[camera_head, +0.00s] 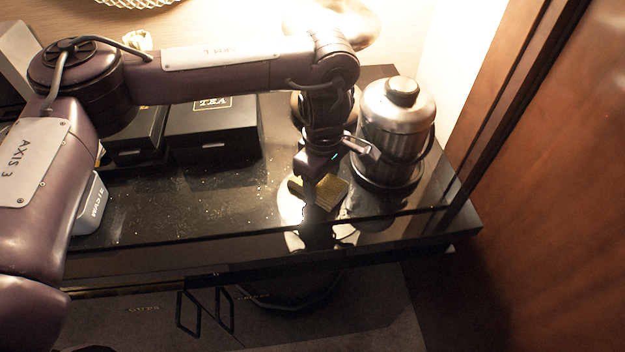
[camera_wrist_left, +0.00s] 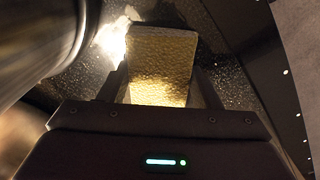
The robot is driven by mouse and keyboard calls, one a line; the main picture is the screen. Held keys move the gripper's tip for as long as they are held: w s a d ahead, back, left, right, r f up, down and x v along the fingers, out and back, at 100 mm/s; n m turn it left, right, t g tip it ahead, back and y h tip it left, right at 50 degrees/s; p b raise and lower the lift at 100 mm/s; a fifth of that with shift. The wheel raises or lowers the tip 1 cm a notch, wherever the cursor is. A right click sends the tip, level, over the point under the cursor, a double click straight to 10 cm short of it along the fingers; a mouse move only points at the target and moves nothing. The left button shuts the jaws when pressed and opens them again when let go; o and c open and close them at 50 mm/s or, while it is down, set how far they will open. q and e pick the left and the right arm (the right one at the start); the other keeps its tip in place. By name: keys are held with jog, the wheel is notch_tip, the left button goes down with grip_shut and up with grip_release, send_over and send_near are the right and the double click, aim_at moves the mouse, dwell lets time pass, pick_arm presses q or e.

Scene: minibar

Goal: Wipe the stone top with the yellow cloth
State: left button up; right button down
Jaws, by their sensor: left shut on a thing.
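The yellow cloth (camera_head: 328,192) lies flat against the black stone top (camera_head: 195,205), under my left gripper (camera_head: 318,178). In the left wrist view the cloth (camera_wrist_left: 162,58) is a textured yellow rectangle between the two dark fingers of my left gripper (camera_wrist_left: 164,88), which is shut on it. The gripper points down at the right part of the top, just left of the steel kettle. Small pale specks lie scattered over the stone left of the gripper. My right gripper is not in view.
A steel kettle (camera_head: 396,125) stands on a dark base close to the right of my left gripper. Black boxes (camera_head: 211,128) stand along the back. A white object (camera_head: 91,205) is at the left. The front edge drops to dark cabinets (camera_head: 350,310); a wood panel (camera_head: 550,190) rises at right.

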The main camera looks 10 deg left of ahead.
aim_at(277, 196)
pick_arm(q)
jog(key=shift+w+d, duration=0.2)
jog(key=shift+d, duration=0.4)
jog(key=shift+w+d, duration=0.15)
jog(key=shift+d, duration=0.4)
jog(key=shift+f, duration=0.1)
jog(key=shift+s+a+f, duration=0.1)
jog(key=shift+s+a, duration=0.15)
jog(key=shift+a, duration=0.45)
jog(key=shift+s+a+f, duration=0.1)
jog(key=shift+s+a, duration=0.15)
jog(key=shift+a, duration=0.4)
jog(key=shift+s+a+f, duration=0.1)
jog(key=shift+s+a, duration=0.15)
jog(key=shift+a, duration=0.45)
jog(key=shift+s+a+r+p, duration=0.1)
jog(key=shift+s+a+p, duration=0.15)
jog(key=shift+a, duration=0.9)
jog(key=shift+s+a+r+p, duration=0.15)
jog(key=shift+s+a, duration=0.25)
jog(key=shift+a, duration=0.8)
jog(key=shift+s+a+p, duration=0.2)
jog(key=shift+s+a, duration=0.1)
jog(key=shift+a, duration=0.85)
jog(key=shift+w+r+p, duration=0.1)
jog(key=shift+r+p, duration=0.3)
jog(key=shift+r, duration=0.05)
notch_tip(277, 196, up, 5)
jog(key=p, duration=0.5)
jog(key=shift+d+r, duration=0.15)
